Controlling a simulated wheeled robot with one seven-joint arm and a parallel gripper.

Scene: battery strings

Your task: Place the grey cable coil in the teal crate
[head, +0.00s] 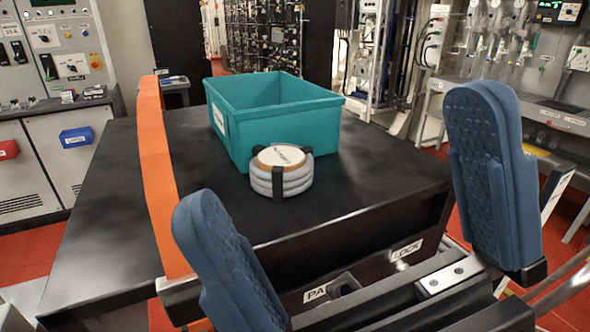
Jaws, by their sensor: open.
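The grey cable coil (281,181) lies flat on the black table, with dark straps around it and a cream, tan-edged label disc on top. It is outside the teal crate, right against or just in front of its near wall; I cannot tell if they touch. The teal crate (300,112) stands open-topped on the table behind the coil, and what I see of its inside looks empty. Its floor is hidden. My gripper (358,190) has two blue padded fingers spread wide apart, nearer to the camera than the coil, with nothing between them. The coil shows in the gap between the fingers.
The black table (110,185) has free room left and right of the crate. An upright orange strip (158,180) shows left of the crate. A grey bench (555,115) is at right.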

